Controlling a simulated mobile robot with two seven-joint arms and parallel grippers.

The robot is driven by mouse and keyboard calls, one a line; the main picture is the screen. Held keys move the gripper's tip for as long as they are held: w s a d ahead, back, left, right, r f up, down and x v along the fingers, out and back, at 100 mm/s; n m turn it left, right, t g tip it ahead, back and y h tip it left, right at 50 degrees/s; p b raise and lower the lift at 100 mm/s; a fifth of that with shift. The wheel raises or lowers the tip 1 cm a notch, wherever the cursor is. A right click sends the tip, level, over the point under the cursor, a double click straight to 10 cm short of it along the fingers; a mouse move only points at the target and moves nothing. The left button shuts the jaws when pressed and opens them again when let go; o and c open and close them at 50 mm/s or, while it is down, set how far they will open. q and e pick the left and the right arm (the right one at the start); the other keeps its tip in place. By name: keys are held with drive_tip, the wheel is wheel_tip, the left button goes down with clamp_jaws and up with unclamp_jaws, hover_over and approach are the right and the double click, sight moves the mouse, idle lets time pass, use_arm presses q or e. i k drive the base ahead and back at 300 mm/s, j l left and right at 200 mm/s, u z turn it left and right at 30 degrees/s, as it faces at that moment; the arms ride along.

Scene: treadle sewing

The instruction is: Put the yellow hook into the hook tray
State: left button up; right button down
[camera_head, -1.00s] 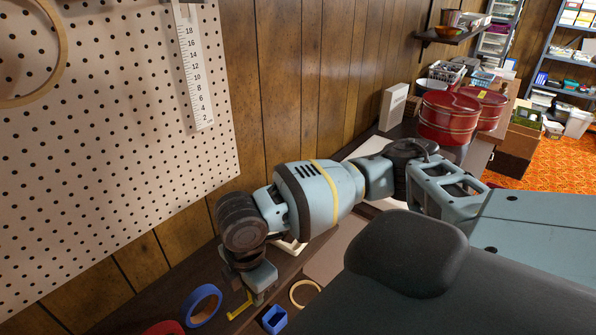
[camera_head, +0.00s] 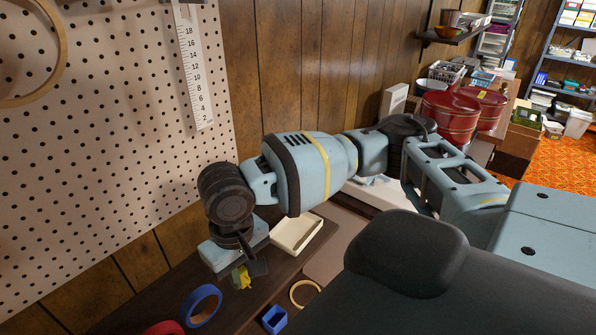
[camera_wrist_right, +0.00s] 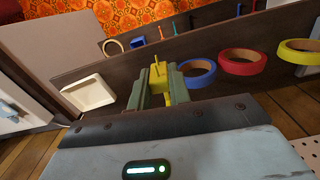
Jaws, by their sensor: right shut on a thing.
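My right gripper (camera_head: 246,270) is over the dark shelf below the pegboard, shut on the yellow hook (camera_head: 244,279). In the right wrist view the yellow hook (camera_wrist_right: 157,72) stands up between the greenish fingers (camera_wrist_right: 158,86), its lower part partly hidden by them. A shallow cream tray (camera_head: 297,232), which looks like the hook tray, lies on the shelf to the right of the gripper. It also shows in the right wrist view (camera_wrist_right: 90,93), left of the fingers and apart from the hook. I see nothing in it. My left gripper is in neither view.
A blue tape roll (camera_head: 201,305), a red roll (camera_head: 164,328), a tan ring (camera_head: 305,293) and a small blue square container (camera_head: 274,319) lie near the gripper. The pegboard (camera_head: 110,130) and wood wall rise behind the shelf.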

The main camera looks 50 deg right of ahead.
sight(300, 225)
drive_tip(key=z, duration=1.5)
